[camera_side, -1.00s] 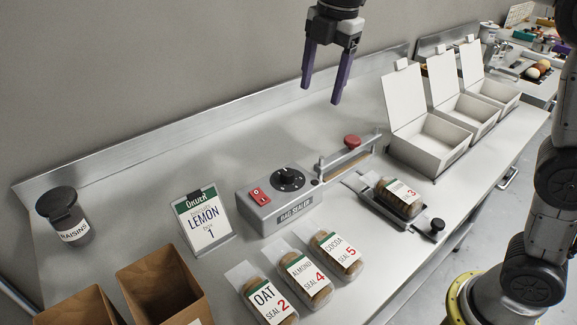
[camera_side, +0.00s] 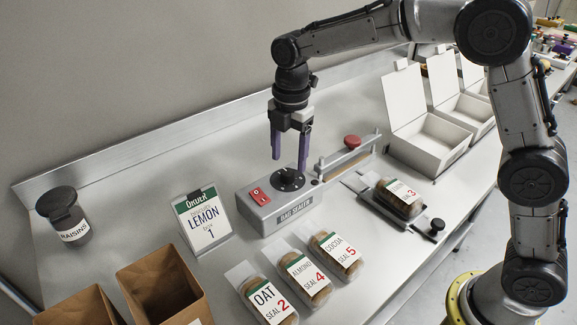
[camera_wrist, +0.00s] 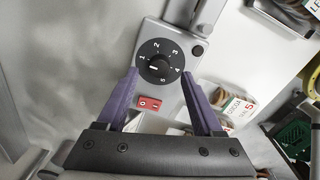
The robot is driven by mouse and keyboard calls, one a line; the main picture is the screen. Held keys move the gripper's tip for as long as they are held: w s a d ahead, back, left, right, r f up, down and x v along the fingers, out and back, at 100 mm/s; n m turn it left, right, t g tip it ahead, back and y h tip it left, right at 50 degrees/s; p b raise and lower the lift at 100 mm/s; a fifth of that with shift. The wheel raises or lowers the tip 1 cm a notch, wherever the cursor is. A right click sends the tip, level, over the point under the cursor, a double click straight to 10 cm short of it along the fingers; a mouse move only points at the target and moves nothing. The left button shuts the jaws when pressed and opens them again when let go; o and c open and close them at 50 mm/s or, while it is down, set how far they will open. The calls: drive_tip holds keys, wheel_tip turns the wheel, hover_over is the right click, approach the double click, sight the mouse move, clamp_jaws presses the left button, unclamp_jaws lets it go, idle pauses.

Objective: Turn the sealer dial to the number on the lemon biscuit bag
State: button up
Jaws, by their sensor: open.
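The bag sealer (camera_side: 262,211) is a grey box with a black dial (camera_side: 288,181) on top. My gripper (camera_side: 289,166) is open and empty above the dial. In the wrist view its purple fingers (camera_wrist: 159,74) lie on either side of the dial. The order card (camera_side: 204,220) reads LEMON and 1.
Bags marked OAT 2 (camera_side: 266,299), ALMOND 4 (camera_side: 308,276) and COCOA 5 (camera_side: 337,254) lie in front. A red switch (camera_side: 259,195) sits beside the dial; a red knob (camera_side: 352,142) tops the sealing arm. White boxes (camera_side: 430,137) stand right, a raisin jar (camera_side: 66,217) left.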

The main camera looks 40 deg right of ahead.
sight(288, 171)
drive_tip(key=shift+f, duration=1.8)
drive_tip(key=shift+w, duration=0.1)
clamp_jaws()
